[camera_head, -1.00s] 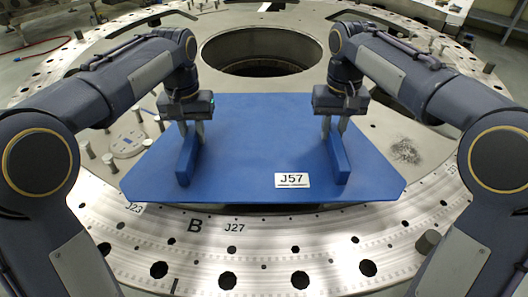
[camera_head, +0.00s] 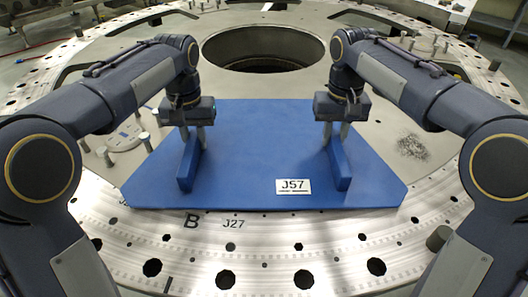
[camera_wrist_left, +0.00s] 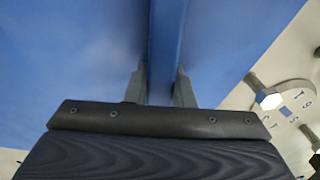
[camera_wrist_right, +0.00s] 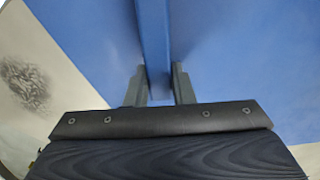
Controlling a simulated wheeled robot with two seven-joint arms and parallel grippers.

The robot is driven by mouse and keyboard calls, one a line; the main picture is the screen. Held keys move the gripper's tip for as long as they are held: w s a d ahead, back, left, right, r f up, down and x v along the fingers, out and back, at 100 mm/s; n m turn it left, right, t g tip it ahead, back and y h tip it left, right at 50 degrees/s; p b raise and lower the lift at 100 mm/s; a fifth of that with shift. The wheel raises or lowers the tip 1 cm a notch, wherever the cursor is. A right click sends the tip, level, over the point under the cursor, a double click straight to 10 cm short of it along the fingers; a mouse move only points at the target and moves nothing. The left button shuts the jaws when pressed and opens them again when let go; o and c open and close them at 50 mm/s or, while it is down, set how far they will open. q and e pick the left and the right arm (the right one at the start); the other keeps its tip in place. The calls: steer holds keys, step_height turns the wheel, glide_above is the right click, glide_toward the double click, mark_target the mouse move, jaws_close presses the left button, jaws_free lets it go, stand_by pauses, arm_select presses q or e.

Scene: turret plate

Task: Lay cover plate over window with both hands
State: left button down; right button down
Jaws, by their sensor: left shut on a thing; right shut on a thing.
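The blue cover plate (camera_head: 262,145) lies roughly flat across the near side of the turret ring, with a white J57 label near its front edge. It has two upright blue bar handles. My left gripper (camera_head: 192,135) is shut on the left handle (camera_head: 188,168); the left wrist view shows the bar (camera_wrist_left: 165,40) between its fingers. My right gripper (camera_head: 336,134) is shut on the right handle (camera_head: 340,167), and the bar (camera_wrist_right: 152,40) shows between its fingers too. No window shows under the plate; the plate hides that area. I cannot tell whether the plate touches the ring.
A large round opening (camera_head: 265,48) lies beyond the plate. Bolts and a small round plate (camera_head: 122,138) stand left of it. A dark speckled patch (camera_head: 412,147) is at right. The drilled metal ring (camera_head: 265,262) runs along the front.

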arm_select(q)
steer(key=shift+f+b, duration=0.5)
steer(key=shift+f, duration=0.25)
arm_select(e)
steer(key=shift+f, duration=0.75)
arm_select(q)
steer(key=c, duration=1.3)
jaws_free()
steer(key=shift+r, duration=0.2)
arm_select(e)
steer(key=c, duration=1.3)
jaws_free()
steer(key=shift+r, duration=0.2)
arm_select(q)
steer(key=shift+o, duration=0.2)
arm_select(e)
steer(key=shift+o, duration=0.2)
arm_select(q)
step_height(320, 180, up, 12)
steer(key=shift+f, duration=0.1)
arm_select(e)
steer(key=shift+r, duration=0.35)
step_height(320, 180, up, 11)
steer(key=shift+r, duration=0.15)
